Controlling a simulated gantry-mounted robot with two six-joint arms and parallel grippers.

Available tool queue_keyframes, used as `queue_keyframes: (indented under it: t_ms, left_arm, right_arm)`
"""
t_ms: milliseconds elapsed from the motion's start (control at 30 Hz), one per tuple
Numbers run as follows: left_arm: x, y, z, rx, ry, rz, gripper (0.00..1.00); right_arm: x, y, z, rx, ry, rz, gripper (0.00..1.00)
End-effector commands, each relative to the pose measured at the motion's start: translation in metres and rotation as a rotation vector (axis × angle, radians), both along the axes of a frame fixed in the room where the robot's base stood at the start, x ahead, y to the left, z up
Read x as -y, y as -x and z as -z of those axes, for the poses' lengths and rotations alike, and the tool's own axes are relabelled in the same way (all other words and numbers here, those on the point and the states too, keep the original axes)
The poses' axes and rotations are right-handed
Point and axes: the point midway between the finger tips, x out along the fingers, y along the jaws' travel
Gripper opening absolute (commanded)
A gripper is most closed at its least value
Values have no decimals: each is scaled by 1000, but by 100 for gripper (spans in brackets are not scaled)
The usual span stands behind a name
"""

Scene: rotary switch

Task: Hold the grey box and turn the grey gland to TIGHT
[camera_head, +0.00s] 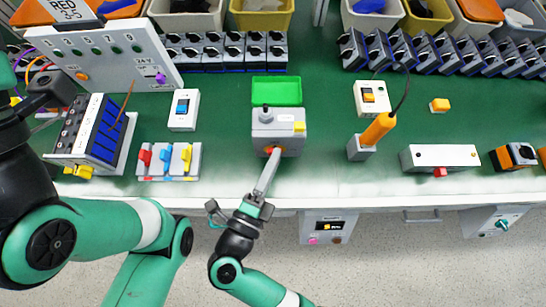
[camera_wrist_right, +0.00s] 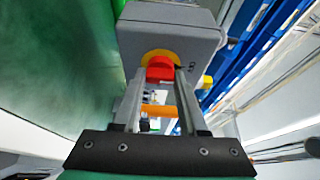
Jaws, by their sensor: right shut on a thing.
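On the front face is a red knob (camera_wrist_right: 160,68) on a yellow ring (camera_wrist_right: 148,55). My right gripper (camera_head: 271,158) reaches the box from the front. Its two fingers are shut on the red knob, not on the gland.
A green tray (camera_head: 277,91) lies behind the box. Coloured switches (camera_head: 168,160) stand to the left, and an orange-handled tool (camera_head: 377,130) in a grey holder to the right. Bare bench (camera_head: 225,140) lies on both sides of the box.

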Motion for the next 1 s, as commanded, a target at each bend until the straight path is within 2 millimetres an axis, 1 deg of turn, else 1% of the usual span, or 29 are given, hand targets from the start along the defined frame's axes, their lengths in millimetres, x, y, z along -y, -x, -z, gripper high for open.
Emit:
queue_keyframes:
  t_ms: [33,700,833,1000]
  left_arm:
    - [0,0,5,0,0,0,72]
    - [0,0,36,0,0,0,72]
    - [0,0,38,0,0,0,72]
    - [0,0,38,0,0,0,72]
  right_arm:
    - [0,0,5,2,0,0,0]
    - [0,0,51,2,0,0,0]
    - [0,0,55,2,0,0,0]
    - [0,0,55,2,0,0,0]
